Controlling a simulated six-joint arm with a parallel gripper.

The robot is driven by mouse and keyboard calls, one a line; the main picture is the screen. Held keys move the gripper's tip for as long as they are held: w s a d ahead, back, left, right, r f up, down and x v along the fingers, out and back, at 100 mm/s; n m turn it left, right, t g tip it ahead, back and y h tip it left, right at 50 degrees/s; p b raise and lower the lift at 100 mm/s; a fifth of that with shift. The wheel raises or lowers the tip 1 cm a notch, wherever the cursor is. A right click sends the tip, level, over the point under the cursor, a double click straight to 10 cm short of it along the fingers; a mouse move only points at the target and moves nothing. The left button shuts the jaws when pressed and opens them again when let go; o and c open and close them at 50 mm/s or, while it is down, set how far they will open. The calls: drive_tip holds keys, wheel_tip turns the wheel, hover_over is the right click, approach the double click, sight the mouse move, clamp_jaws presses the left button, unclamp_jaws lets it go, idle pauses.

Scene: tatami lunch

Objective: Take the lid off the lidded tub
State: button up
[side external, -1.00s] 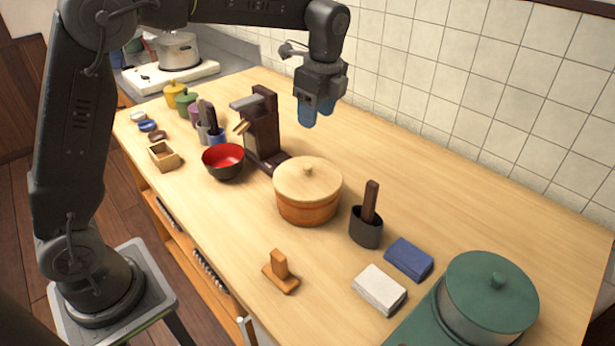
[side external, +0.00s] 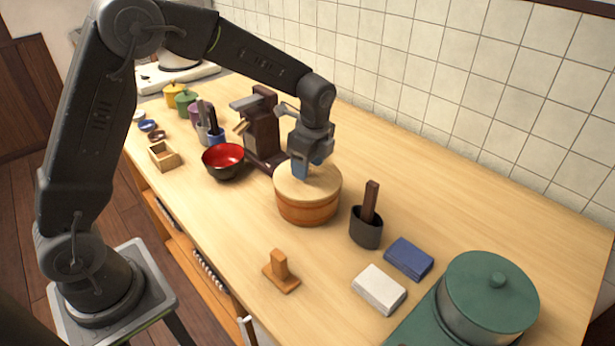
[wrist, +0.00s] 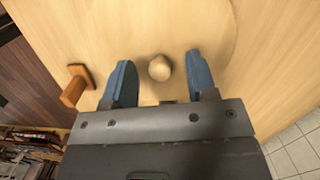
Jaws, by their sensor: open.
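The lidded tub (side external: 308,211) is a round wooden tub on the counter, with its pale flat lid (side external: 290,188) on top. My gripper (side external: 309,172) is low over the lid, pointing down, with its blue fingers open. In the wrist view my gripper (wrist: 159,82) has one finger on each side of the lid's round knob (wrist: 160,68). The knob sits between the fingers near their tips, with a gap on both sides. In the side view the fingers hide the knob. I cannot tell whether the fingertips touch the lid.
A red-lined bowl (side external: 223,160) and a dark brown stand (side external: 262,130) are close on the tub's left. A dark holder with a wooden handle (side external: 366,228) stands at its right. Counter space behind right is clear.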

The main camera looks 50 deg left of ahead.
drive_tip(key=shift+f, duration=0.2)
clamp_jaws()
idle(0.4)
drive_tip(key=shift+r, duration=0.15)
